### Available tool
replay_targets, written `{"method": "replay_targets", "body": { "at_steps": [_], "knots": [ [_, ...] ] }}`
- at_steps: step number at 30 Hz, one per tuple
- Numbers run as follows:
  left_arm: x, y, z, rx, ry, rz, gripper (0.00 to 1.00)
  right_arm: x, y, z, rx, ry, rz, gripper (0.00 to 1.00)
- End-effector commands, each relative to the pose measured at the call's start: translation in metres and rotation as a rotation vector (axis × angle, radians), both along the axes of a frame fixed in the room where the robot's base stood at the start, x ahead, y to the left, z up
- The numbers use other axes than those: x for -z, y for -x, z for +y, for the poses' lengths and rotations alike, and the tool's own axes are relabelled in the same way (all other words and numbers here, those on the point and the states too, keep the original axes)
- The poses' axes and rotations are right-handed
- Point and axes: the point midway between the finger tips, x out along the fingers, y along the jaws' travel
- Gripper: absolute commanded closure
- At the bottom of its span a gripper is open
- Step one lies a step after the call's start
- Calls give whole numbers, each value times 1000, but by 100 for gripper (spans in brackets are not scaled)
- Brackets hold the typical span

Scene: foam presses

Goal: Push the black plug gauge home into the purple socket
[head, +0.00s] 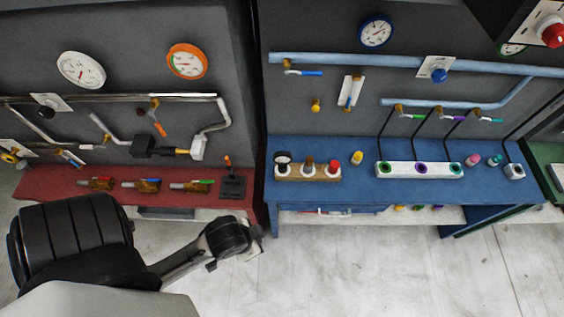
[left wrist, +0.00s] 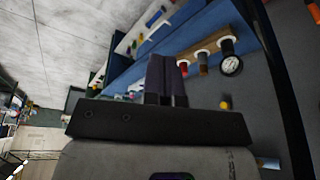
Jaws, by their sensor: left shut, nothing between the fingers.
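The black plug gauge (head: 283,160), with a round white dial face, stands in the left place of a wooden rack (head: 322,178) on the blue bench; it also shows in the left wrist view (left wrist: 231,66). The purple socket (head: 421,169) is the middle one of three in a white block (head: 450,171), right of the rack. It is empty. My left gripper (head: 256,243) is in front of the benches, over the floor, below and left of the gauge and apart from it. In the left wrist view its fingers (left wrist: 167,58) are shut and empty. My right gripper is not in view.
A brown-topped and a red-topped plug (head: 330,160) share the rack. A yellow piece (head: 357,157) stands between rack and block. Black rods and pipes rise behind the block. A red bench (head: 60,190) with valves is left. The floor in front is clear.

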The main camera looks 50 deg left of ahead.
Motion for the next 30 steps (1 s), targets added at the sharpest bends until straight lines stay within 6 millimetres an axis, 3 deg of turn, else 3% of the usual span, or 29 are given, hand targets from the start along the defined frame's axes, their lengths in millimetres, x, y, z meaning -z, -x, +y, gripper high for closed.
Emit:
{"method": "replay_targets", "body": {
  "at_steps": [2, 30],
  "knots": [
    [0, 0, 0, 0, 0, 0, 93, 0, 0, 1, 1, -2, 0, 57],
    [0, 0, 0, 0, 0, 0, 3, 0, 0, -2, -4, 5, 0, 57]
  ]
}}
